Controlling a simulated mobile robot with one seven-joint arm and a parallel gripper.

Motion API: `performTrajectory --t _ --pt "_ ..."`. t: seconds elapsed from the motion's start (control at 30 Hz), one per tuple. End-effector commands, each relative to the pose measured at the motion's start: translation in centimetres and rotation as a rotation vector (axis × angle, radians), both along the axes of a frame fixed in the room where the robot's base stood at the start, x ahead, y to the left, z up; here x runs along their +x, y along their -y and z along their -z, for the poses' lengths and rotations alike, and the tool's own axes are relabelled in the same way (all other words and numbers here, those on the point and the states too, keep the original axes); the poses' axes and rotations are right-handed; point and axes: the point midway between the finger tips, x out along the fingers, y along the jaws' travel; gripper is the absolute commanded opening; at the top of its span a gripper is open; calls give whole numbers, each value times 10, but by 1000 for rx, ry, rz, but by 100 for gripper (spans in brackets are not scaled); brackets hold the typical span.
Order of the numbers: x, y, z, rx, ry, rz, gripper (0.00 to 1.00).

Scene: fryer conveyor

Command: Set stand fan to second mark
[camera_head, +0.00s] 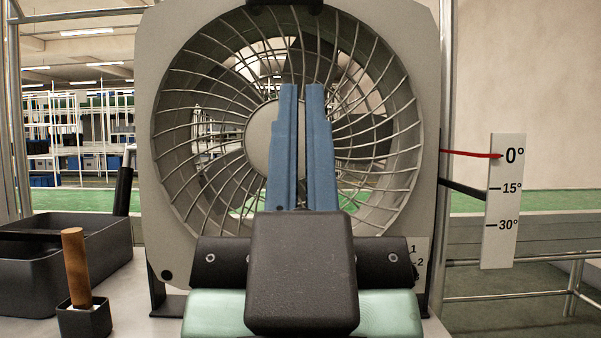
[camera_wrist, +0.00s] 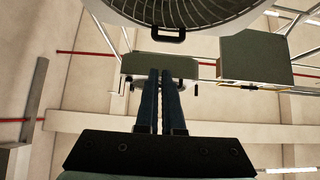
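The stand fan's square grey housing (camera_head: 424,60) with its round wire grille fills the middle of the head view, upright and facing me. Its black top handle (camera_head: 285,3) is cut by the upper edge; in the wrist view a black handle (camera_wrist: 168,36) shows on the fan's rim. A white scale plate (camera_head: 503,250) at right reads 0°, 15° and 30°. The red pointer (camera_head: 470,153) is at 0°. My gripper (camera_head: 302,88) is in front of the grille; its blue fingers are slightly apart with nothing between them. It also shows in the wrist view (camera_wrist: 160,72), apart from the handle.
A dark bin (camera_head: 100,262) and a small black holder (camera_head: 84,320) with a wooden-handled tool (camera_head: 76,265) stand at left. A small label (camera_head: 416,256) with 1 and 2 is partly hidden by my wrist. Metal rails (camera_head: 540,260) run at right.

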Motion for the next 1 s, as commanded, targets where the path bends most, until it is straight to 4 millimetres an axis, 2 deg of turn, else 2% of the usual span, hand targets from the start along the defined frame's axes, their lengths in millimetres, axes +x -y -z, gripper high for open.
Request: performTrajectory --t 0.03,0.2,0.27,0.43,0.5,0.63,0.83,1.0 --pt "0 0 0 0 0 0 16" --pt "4 0 -1 5 -15 -11 47" --pt "12 -1 -2 17 -44 -35 55" --pt "54 -3 9 108 -220 -177 55" --pt "71 -4 21 173 -316 -252 55" --pt "94 -5 49 317 -485 -384 55" --pt "105 -6 94 592 -724 -554 55" --pt "93 -7 129 874 -892 -669 55"
